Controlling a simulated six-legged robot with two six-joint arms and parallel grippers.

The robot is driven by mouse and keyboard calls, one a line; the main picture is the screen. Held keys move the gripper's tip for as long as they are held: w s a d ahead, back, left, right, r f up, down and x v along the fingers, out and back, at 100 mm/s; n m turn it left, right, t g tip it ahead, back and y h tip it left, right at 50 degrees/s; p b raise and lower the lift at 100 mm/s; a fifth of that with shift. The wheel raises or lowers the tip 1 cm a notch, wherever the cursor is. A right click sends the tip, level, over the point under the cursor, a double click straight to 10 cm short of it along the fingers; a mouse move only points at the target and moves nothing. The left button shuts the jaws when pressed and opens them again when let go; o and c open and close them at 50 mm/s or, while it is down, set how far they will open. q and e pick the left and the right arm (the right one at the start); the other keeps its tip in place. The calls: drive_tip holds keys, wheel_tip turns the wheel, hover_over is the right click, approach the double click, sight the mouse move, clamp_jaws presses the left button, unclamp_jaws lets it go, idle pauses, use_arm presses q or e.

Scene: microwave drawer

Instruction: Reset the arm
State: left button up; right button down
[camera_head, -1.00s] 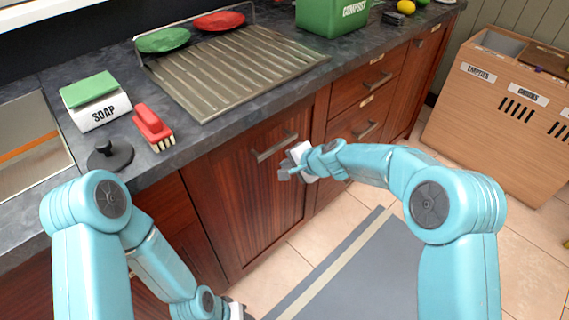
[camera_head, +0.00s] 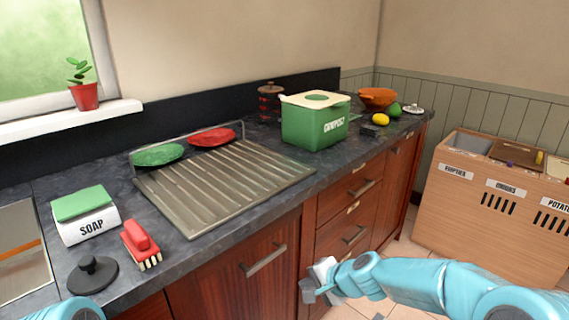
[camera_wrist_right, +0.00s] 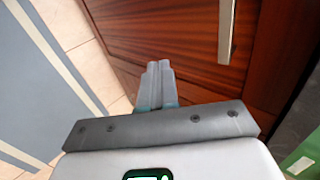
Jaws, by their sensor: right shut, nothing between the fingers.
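My right gripper (camera_head: 309,288) is in front of the wooden cabinet fronts below the counter, low in the head view. In the right wrist view its two fingers (camera_wrist_right: 158,75) lie together with nothing between them. A cabinet door (camera_wrist_right: 180,35) with a metal handle (camera_wrist_right: 226,30) is behind the fingers, and the handle is to their right, apart from them. In the head view only a piece of my left arm (camera_head: 68,310) shows at the bottom left edge; the left gripper is out of view.
The dark counter holds a soap box (camera_head: 85,214), a red brush (camera_head: 140,244), a black plug (camera_head: 93,276), a draining rack (camera_head: 222,185) with plates and a green compost bin (camera_head: 314,122). Floor shows between crate and cabinets.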

drive_tip(key=s+d+f+n+g+h, duration=0.1)
drive_tip(key=s+d+f+g, duration=0.2)
drive_tip(key=s+f, duration=0.75)
drive_tip(key=s+d+f+n+g+h, duration=0.1)
drive_tip(key=s+d+f+g, duration=0.2)
drive_tip(key=s+f, duration=0.8)
drive_tip(key=s+f+n+g, duration=0.1)
drive_tip(key=s+f+n, duration=0.25)
drive_tip(key=s, duration=0.75)
wheel_tip(320, 180, up, 14)
drive_tip(key=w+n+t+p, duration=0.1)
drive_tip(key=n+p, duration=0.1)
drive_tip(key=p, duration=1.1)
drive_tip(key=shift+a, duration=0.25)
